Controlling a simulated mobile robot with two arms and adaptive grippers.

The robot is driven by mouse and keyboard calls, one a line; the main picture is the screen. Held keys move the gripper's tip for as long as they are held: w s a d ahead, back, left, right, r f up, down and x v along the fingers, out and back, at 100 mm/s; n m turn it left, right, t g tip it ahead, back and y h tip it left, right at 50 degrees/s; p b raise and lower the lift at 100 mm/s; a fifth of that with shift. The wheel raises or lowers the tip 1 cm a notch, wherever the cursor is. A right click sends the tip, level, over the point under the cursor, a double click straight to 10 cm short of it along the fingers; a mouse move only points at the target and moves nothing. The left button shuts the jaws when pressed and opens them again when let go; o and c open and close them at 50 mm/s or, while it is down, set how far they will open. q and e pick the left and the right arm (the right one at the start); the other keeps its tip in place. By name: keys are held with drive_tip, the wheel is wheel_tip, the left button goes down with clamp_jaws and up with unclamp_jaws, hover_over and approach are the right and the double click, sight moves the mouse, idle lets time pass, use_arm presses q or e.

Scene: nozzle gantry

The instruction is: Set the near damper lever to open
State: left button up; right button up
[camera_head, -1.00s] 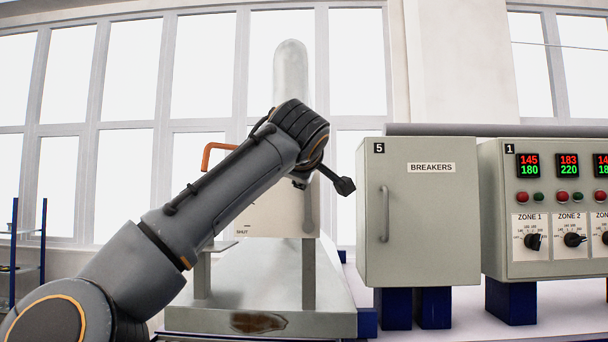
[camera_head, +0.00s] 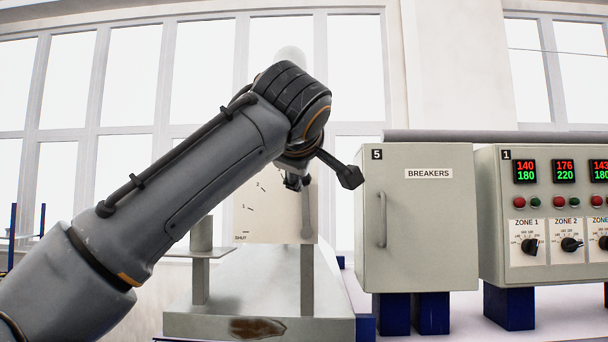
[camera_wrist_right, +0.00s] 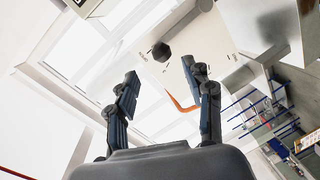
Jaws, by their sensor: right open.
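A dark knob-like part (camera_wrist_right: 160,52) appears in front of the plate. My right gripper (camera_wrist_right: 159,70) is open, with nothing between its fingers in contact that I can see. My left gripper is not seen.
A grey BREAKERS cabinet (camera_head: 425,235) stands right of the plate, close to my wrist. A zone control panel (camera_head: 545,205) is farther right. A grey metal base (camera_head: 260,325) lies below the plate. Blue shelving (camera_wrist_right: 262,110) shows in the wrist view.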

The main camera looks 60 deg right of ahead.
drive_tip(key=shift+v, duration=1.35)
